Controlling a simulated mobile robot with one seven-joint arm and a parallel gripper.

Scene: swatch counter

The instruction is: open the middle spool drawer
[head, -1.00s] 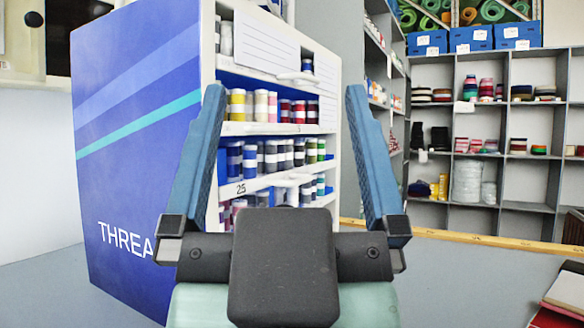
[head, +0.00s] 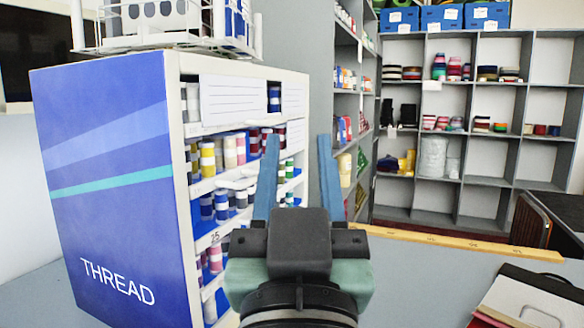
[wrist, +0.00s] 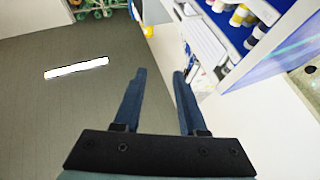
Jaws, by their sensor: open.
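The blue and white thread cabinet (head: 105,185) stands on the counter left of centre, its open front facing right. Its front shows stacked rows of spools (head: 222,155), white label panels (head: 235,100) near the top and white ledges between rows. I cannot tell for certain which row is the middle drawer; part of the front is behind my gripper. My gripper (head: 298,142) is open and empty, its blue fingers pointing away from me just right of the cabinet front. In the wrist view, my gripper (wrist: 160,75) has the cabinet's label panel (wrist: 204,45) to its right, apart from it.
A white wire rack (head: 165,40) with spools stands on top of the cabinet. A yellow measuring strip (head: 455,242) runs along the counter's far edge. Notebooks (head: 525,297) lie at lower right. Grey shelving (head: 455,205) stands behind.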

